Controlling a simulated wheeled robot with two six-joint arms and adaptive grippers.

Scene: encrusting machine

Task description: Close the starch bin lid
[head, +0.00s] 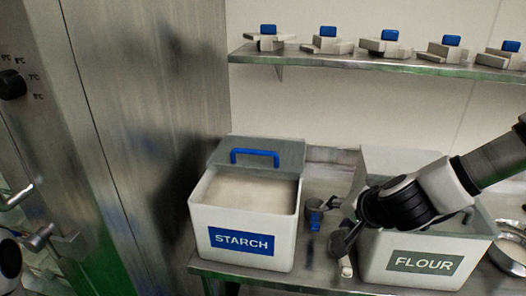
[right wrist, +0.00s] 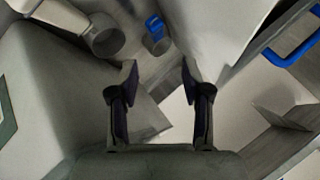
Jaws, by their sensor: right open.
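The white starch bin (head: 232,218) stands on the metal counter, its blue STARCH label facing me. Pale powder shows inside its open front part. Its grey lid (head: 213,152), with a blue handle (head: 254,152), sits at the back of the bin and leaves the front uncovered. The blue handle (right wrist: 295,45) also shows at the upper right of the right wrist view. My right gripper (head: 342,233) is between the starch and flour bins, right of the lid and apart from it. Its two fingers (right wrist: 157,90) are spread with nothing between them. My left gripper is not in view.
The white flour bin (head: 375,268) stands to the right, under my right arm. A scoop with a blue part (head: 315,218) lies between the bins. A shelf (head: 345,60) with several blue-topped pieces runs above. A tall metal cabinet (head: 150,110) stands to the left.

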